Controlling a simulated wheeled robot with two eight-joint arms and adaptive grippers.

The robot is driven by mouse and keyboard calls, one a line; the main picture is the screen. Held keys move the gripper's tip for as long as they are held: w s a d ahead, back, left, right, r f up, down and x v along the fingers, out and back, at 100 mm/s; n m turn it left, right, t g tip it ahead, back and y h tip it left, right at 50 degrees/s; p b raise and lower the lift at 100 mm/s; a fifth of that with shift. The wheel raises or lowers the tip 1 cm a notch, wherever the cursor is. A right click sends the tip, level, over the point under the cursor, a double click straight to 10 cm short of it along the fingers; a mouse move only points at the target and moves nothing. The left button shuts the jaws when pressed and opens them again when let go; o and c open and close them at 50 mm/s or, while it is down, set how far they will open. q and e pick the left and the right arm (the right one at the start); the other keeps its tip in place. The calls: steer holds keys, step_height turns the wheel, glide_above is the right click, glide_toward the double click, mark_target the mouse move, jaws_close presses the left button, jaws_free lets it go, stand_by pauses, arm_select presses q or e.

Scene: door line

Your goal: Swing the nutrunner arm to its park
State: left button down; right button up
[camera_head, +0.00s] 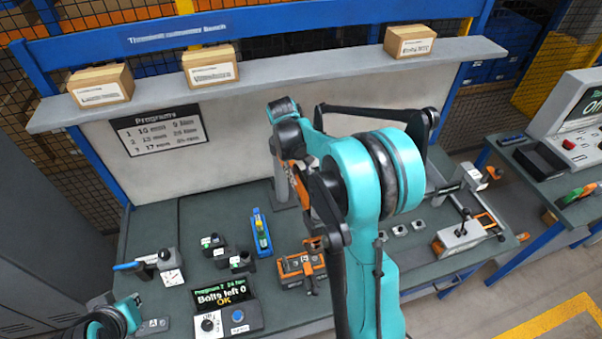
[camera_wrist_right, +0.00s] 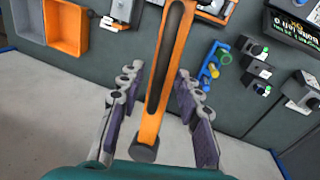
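The nutrunner arm shows as a long orange link (camera_wrist_right: 172,65) with a dark slot and a dark rounded end in the right wrist view. My right gripper (camera_wrist_right: 160,88) is open, with one finger on each side of this link; narrow gaps show, but I cannot tell if either pad touches it. In the head view my teal right arm hides most of the nutrunner arm, and only some orange (camera_head: 294,176) shows beside a grey post (camera_head: 288,192). A part of my left arm shows at the bottom left corner; its fingers cannot be made out. The park place cannot be made out.
A display (camera_head: 222,296) reads "Bolts left 0 OK". Near it stand a blue rack (camera_head: 261,234), small dark blocks and an orange fixture (camera_head: 300,268). A white and orange fixture (camera_head: 462,237) stands at the right. Cardboard boxes (camera_head: 210,66) sit on the shelf above the back panel.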

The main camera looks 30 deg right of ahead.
steer(key=shift+f, duration=0.2)
jaws_close()
steer(key=shift+d, duration=0.15)
